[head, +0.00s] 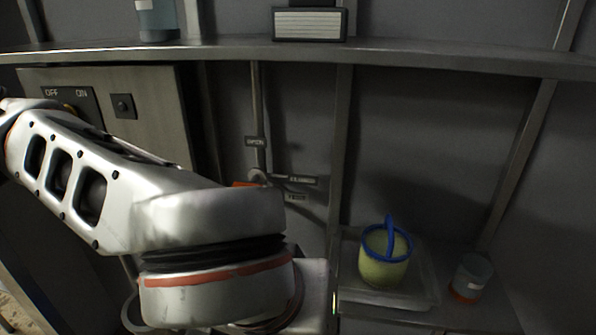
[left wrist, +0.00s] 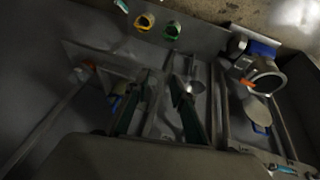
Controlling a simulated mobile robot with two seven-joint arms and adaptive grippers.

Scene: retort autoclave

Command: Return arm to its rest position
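My left arm (head: 190,225) comes in from the left in the head view and crosses the lower left in front of the wall. Its gripper is hidden or out of frame there. In the left wrist view my left gripper (left wrist: 163,88) shows two dark fingers with greenish inner faces. The fingers stand apart, and I see nothing held between them. My right arm and right gripper are in neither view.
A control panel (head: 150,120) with an OFF/ON switch is behind my arm. A shelf (head: 420,56) spans above. A yellow-green bucket (head: 383,268) with a blue rim stands on a tray (head: 425,290), beside a jar (head: 470,272). A pipe (head: 258,115) with labels runs down the wall.

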